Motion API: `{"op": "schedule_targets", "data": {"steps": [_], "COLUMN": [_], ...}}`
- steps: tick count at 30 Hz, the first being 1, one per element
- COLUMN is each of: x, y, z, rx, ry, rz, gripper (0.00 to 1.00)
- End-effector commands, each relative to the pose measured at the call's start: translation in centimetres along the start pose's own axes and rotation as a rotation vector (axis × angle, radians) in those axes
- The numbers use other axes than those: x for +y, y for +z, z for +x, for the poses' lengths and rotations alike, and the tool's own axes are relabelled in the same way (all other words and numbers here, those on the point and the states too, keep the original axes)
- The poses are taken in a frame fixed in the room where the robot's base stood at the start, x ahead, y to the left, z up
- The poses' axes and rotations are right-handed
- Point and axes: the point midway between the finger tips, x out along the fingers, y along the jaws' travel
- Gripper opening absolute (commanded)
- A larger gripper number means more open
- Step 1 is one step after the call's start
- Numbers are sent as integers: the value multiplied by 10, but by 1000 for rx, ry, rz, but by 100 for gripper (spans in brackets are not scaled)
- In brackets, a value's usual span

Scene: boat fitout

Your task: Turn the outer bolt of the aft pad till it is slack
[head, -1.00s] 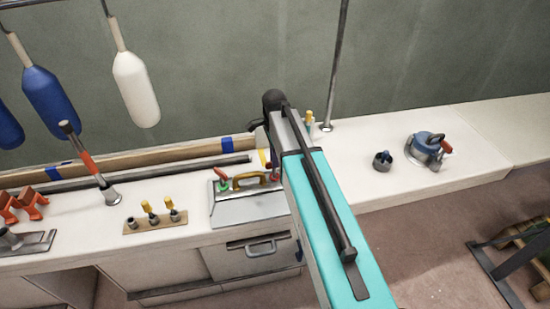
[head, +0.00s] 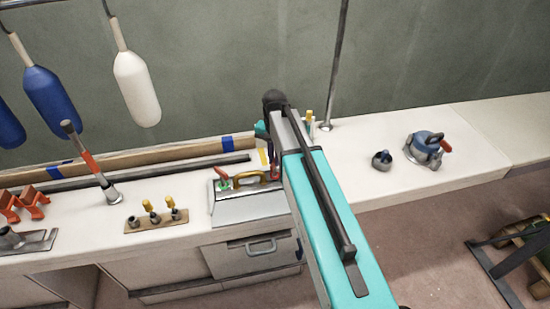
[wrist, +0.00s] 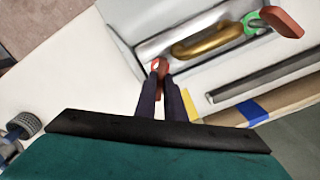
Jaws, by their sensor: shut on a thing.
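In the wrist view my gripper (wrist: 161,88) is shut on a small red handle (wrist: 163,68) at the near end of a pale metal plate (wrist: 152,48). A white patch shows beside this handle. A brass-coloured grab handle (wrist: 205,38) lies along the plate. A second red handle (wrist: 287,22) with a green ring (wrist: 254,22) is at its far end. I cannot tell from labels which fitting is the aft pad, and the bolt's thread is hidden.
On the counter are a wooden block with several fittings (head: 157,220), a red-gripped lever (head: 91,163), a dark bar (head: 150,174) and a blue-grey winch-like device (head: 425,148). A vertical pole (head: 336,65) rises behind my arm. The right-hand counter is mostly clear.

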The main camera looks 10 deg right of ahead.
Motion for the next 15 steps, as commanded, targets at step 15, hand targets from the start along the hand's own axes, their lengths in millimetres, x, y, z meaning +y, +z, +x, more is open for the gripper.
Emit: {"op": "schedule_targets", "data": {"steps": [15], "x": [2], "y": [1], "z": [3], "rx": [-6], "ry": [3], "rz": [-426], "gripper": [0]}}
